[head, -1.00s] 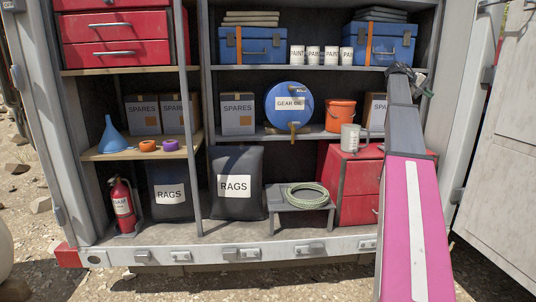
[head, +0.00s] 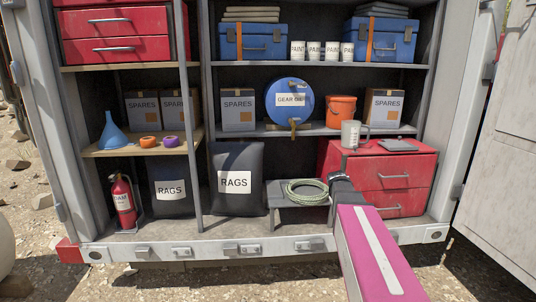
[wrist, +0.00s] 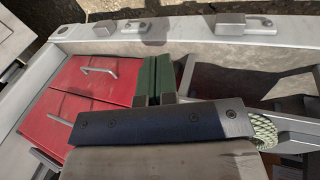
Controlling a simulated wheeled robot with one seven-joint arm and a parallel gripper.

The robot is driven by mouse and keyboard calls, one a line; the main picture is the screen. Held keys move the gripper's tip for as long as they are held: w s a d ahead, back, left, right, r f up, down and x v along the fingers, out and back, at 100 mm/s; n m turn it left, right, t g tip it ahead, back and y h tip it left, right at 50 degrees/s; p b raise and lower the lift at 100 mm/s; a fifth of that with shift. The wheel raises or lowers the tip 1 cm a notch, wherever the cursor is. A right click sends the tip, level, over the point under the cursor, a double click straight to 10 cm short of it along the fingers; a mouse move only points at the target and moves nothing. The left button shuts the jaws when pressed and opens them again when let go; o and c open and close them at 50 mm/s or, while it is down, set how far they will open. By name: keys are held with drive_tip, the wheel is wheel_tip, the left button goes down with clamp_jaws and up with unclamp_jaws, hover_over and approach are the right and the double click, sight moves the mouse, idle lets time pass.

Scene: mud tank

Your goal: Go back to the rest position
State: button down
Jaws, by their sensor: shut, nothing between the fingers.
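My gripper (head: 342,182) is at the end of my pink and grey arm, low in front of the shelves. It appears between the small grey stool and the red drawer cabinet (head: 402,178). Its fingers cannot be made out clearly in the head view. In the wrist view, the green fingers of my gripper (wrist: 157,62) are together and hold nothing. The red cabinet also shows beside them on the left in the wrist view.
A grey mug (head: 351,134) and a flat dark grey item (head: 398,145) are on the cabinet. An upright (head: 192,150) divides the shelves. A white door (head: 505,150) stands at right. The foreground ground is open.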

drive_tip(key=s+a+f+y, duration=0.2)
drive_tip(key=s+a+f, duration=0.4)
drive_tip(key=s+a, duration=0.1)
drive_tip(key=s+a+f+g+y, duration=0.1)
drive_tip(key=s+a+f, duration=0.4)
drive_tip(key=s, duration=0.5)
drive_tip(key=shift+a+f+m+y, duration=0.3)
drive_tip(key=shift+a+f+y, duration=0.1)
drive_tip(key=shift+a, duration=0.6)
